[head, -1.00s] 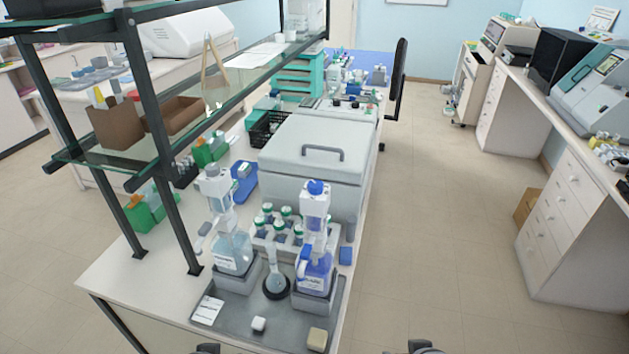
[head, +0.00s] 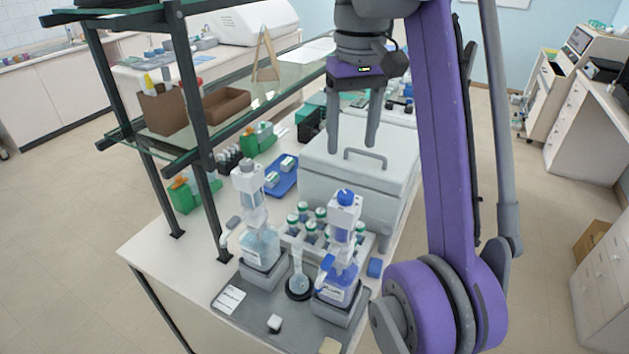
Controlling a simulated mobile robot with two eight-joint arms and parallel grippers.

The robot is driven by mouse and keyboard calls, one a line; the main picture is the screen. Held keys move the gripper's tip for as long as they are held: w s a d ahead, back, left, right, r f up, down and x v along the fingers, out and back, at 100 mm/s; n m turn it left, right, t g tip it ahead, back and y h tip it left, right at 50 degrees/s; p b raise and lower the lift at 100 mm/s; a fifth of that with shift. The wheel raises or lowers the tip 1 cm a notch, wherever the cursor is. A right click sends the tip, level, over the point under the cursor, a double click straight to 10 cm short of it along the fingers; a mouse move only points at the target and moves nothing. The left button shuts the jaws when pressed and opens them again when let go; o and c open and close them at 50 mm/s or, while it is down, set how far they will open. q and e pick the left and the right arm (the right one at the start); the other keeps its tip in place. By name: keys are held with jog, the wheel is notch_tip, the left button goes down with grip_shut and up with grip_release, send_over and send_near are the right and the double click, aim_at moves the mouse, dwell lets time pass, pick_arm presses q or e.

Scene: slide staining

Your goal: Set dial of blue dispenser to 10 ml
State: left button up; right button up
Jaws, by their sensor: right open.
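The blue dispenser (head: 341,272) stands upright in a grey holder on the tray's right side, with a white upper body and a blue cap on top. Its dial setting is too small to read. My right gripper (head: 354,142) hangs from above with two grey fingers apart and nothing between them. It is above and behind the dispenser, in front of the grey lidded box, and apart from the dispenser. My left gripper is not in view.
A second, clear dispenser (head: 258,240) stands to the left, with a flask (head: 299,280) between the two. Several green-capped bottles (head: 311,232) stand behind. The grey lidded box (head: 335,175) and the glass shelf (head: 225,80) flank the space. The dark tray (head: 243,318) has some bare surface in front.

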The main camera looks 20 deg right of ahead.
aim_at(346, 194)
jog(key=f+b, duration=0.1)
jog(key=f, duration=0.2)
jog(key=f+b, duration=0.1)
jog(key=f, duration=0.2)
jog(key=f+b, duration=0.1)
jog(key=f, duration=0.2)
jog(key=shift+s+a+f, duration=0.25)
jog(key=shift+s+f, duration=0.15)
jog(key=shift+w+f+b, duration=0.1)
jog(key=shift+f+b, duration=0.15)
jog(key=shift+b, duration=0.05)
jog(key=shift+w+f, duration=0.25)
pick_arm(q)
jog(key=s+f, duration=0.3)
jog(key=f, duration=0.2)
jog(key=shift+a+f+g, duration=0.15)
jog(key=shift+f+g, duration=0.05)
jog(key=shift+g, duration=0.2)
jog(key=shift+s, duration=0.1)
pick_arm(e)
jog(key=shift+s+r, duration=0.1)
jog(key=shift+c, duration=0.8)
grip_shut()
